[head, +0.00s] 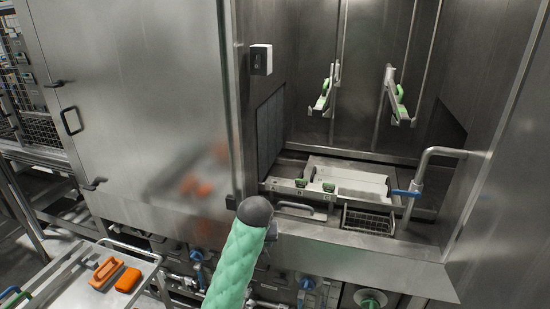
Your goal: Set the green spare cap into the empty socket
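Small green pieces show inside the open washer chamber. One is on the left hanging bracket (325,87) and one on the right hanging bracket (399,93). Two more green pieces (301,183) (328,187) sit along the front of the metal tray (352,181) on the chamber floor. I cannot tell which, if any, is the spare cap, and I cannot make out an empty socket. A green quilted sleeve with a dark rounded end (255,212) rises from the bottom middle; it appears to be my arm. No gripper fingers show.
A wire basket (368,222) sits at the chamber's front, beside a blue-handled bent pipe (420,170). A steel cart (75,275) at lower left holds an orange brush (107,272) and an orange block (128,280). A large steel door (140,90) stands left of the opening.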

